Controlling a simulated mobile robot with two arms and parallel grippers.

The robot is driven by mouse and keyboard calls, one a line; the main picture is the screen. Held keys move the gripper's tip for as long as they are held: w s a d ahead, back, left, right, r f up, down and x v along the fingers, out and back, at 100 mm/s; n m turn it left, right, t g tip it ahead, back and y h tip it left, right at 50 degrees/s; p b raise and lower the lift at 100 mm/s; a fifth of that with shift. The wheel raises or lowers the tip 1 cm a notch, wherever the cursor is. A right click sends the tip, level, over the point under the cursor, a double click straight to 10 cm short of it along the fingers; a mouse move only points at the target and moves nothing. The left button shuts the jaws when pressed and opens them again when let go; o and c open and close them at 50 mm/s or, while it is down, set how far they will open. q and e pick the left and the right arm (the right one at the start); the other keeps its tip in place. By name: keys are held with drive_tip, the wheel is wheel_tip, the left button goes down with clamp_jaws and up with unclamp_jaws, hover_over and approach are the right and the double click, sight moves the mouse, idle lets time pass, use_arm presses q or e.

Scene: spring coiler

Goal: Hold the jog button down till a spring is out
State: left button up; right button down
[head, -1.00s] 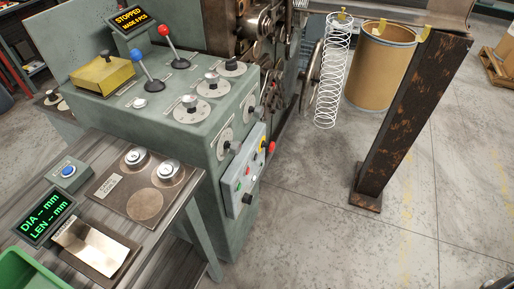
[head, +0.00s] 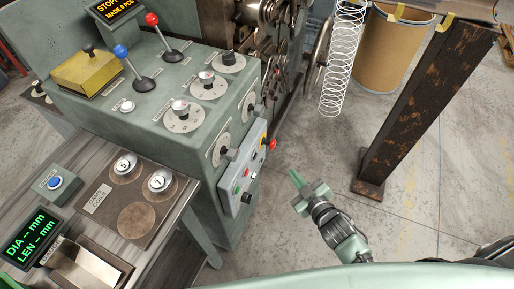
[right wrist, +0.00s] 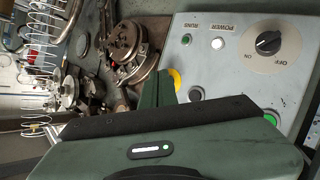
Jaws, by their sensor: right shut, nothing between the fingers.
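The grey control box (head: 243,170) is fixed to the side of the green spring coiler (head: 215,130). It carries small buttons and a red knob (head: 271,144). In the right wrist view the box's face (right wrist: 245,75) shows a black button (right wrist: 196,93), a green button (right wrist: 270,118), two lamps and an on/off switch (right wrist: 269,42). I cannot read which button is jog. My right gripper (head: 295,178) is shut and empty, to the right of the box and apart from it in the head view. Its fingers (right wrist: 166,82) partly cover a yellow ring (right wrist: 176,80) in the wrist view. My left gripper is out of view.
A white wire coil (head: 343,65) hangs by a rusty post (head: 420,110), with a brown drum (head: 392,48) behind. A bench with a gauge plate (head: 105,208) and display (head: 30,237) stands at left.

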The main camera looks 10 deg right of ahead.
sight(255, 156)
drive_tip(key=shift+w+a+r, duration=0.1)
drive_tip(key=shift+w+r, duration=0.15)
drive_tip(key=shift+r, duration=0.5)
drive_tip(key=w+a+b, duration=0.2)
drive_tip(key=w+a, duration=0.3)
drive_tip(key=a, duration=0.2)
drive_tip(key=shift+a, duration=0.15)
drive_tip(key=shift+a, duration=0.1)
idle(1.8)
drive_tip(key=shift+w+a, duration=0.25)
drive_tip(key=shift+w+a, duration=0.2)
drive_tip(key=shift+a, duration=0.15)
idle(3.9)
